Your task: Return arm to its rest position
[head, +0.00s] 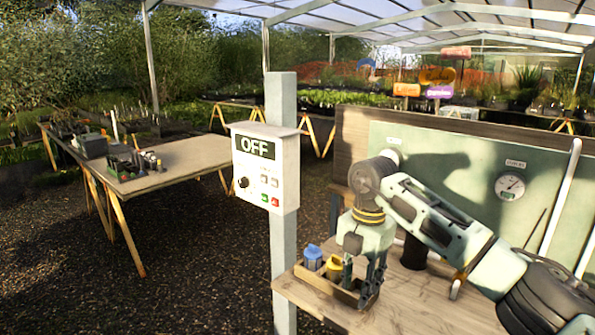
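My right arm comes in from the right and bends down at the wrist. My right gripper (361,284) points down at the right end of a small wooden tray (318,281) on the bench. Its dark fingers stand apart, and I see nothing held between them. A blue-capped tube (312,258) and a yellow-capped one (334,268) stand in the tray, left of the fingers. The fingers hide part of the tray's right end. My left gripper is out of view.
A post carries a control box (265,165) reading OFF, left of the tray. A green back panel (455,150) with a round gauge (509,187) stands behind my arm. The wooden bench (400,315) is bare in front. Another table (185,165) stands far left.

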